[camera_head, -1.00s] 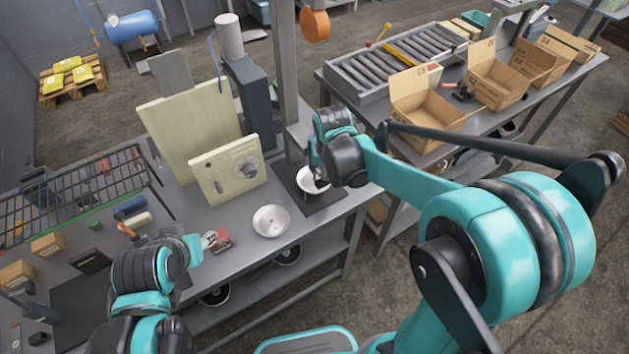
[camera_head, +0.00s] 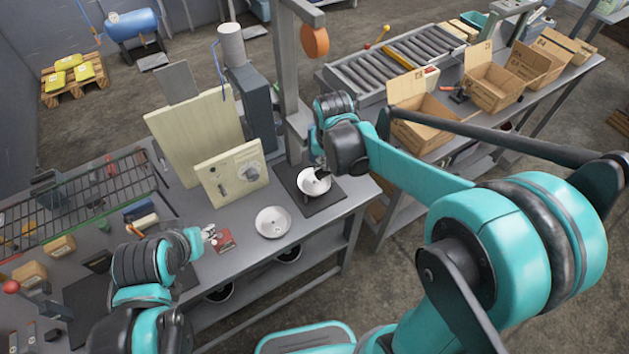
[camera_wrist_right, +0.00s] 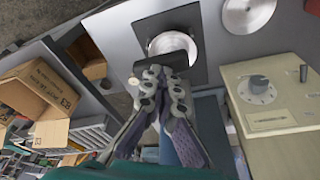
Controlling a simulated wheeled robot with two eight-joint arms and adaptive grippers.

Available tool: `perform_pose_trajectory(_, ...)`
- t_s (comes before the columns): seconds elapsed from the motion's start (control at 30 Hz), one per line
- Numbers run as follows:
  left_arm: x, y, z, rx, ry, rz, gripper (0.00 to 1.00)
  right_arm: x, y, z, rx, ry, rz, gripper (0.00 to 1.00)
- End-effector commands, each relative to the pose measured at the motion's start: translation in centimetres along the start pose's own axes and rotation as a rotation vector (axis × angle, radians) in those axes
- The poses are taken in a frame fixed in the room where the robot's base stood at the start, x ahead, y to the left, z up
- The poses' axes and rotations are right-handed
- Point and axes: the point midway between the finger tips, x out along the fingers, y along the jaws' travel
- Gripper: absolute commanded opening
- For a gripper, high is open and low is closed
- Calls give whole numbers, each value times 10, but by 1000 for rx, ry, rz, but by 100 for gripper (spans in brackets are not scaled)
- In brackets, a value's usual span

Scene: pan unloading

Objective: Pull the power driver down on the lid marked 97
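A shallow round white lid (camera_head: 314,184) lies on a dark mat at the bench's right end; it also shows in the right wrist view (camera_wrist_right: 166,42). A similar pale round lid (camera_head: 272,222) lies on bare bench to its left. I cannot read the number 97 on either.
A grey post (camera_head: 290,80) rises behind the mat, with an orange round unit (camera_head: 314,40) hanging from its beam. A cream panel with a dial (camera_head: 232,172) stands left of the mat. A red card (camera_head: 223,241) lies near my left gripper. Cardboard boxes (camera_head: 425,125) stand on the right bench.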

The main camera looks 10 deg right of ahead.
Motion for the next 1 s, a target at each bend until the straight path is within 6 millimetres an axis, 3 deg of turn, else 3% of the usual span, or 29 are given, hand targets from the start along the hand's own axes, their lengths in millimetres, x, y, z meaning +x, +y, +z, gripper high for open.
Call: perform_pose_trajectory(1.0, -48, 0, -35, 0, 0, 0, 40, -75, 0, -20, 0, 1, 0, 0)
